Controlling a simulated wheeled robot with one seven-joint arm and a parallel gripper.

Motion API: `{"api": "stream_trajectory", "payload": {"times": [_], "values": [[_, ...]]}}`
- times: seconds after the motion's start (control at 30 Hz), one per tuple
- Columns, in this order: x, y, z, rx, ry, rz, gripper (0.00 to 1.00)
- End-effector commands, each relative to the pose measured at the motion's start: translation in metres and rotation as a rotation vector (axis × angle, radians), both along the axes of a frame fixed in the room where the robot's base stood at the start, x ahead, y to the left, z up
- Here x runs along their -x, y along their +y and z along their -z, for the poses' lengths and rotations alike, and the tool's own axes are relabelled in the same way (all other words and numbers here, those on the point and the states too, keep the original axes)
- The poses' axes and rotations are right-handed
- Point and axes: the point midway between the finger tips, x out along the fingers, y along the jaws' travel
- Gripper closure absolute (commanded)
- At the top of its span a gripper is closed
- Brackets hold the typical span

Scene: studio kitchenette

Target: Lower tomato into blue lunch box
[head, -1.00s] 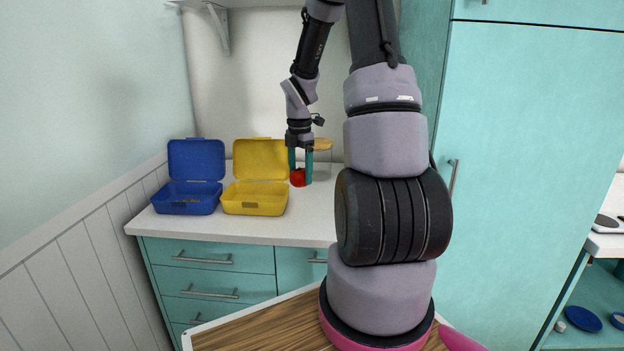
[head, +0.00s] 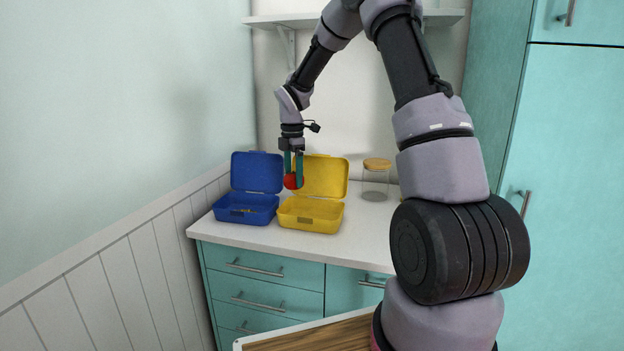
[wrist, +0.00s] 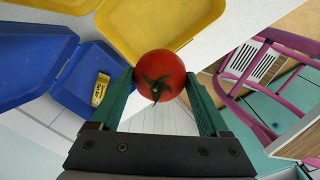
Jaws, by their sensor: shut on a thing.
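A red tomato (head: 293,181) is held between the green fingers of my gripper (head: 293,168); it also shows in the wrist view (wrist: 160,76), stem toward the camera. My gripper is shut on it and hangs in the air by the left part of the yellow box. The blue lunch box (head: 246,216) stands open on the counter to the left, lid raised at the back. In the wrist view the blue lunch box (wrist: 70,87) is left of the tomato, with a small yellow item (wrist: 101,89) inside it.
An open yellow lunch box (head: 310,222) stands right beside the blue one, its lid (head: 325,177) raised near my gripper. A glass jar with a wooden lid (head: 376,180) stands to the right. Bare white counter (head: 365,240) lies at the front right. A shelf (head: 275,20) hangs above.

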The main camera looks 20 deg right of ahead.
Motion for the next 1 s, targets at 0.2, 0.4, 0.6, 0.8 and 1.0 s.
{"api": "stream_trajectory", "payload": {"times": [0.2, 0.4, 0.6, 0.8, 1.0], "values": [[-0.026, 0.038, 0.003, -0.001, -0.001, -0.003, 0.82], [-0.048, 0.07, 0.007, -0.001, 0.001, -0.002, 0.82], [-0.071, 0.102, 0.012, 0.0, -0.001, -0.001, 0.82], [-0.093, 0.134, 0.021, -0.001, 0.0, -0.001, 0.82], [-0.115, 0.166, 0.03, -0.001, 0.0, 0.0, 0.82]]}}
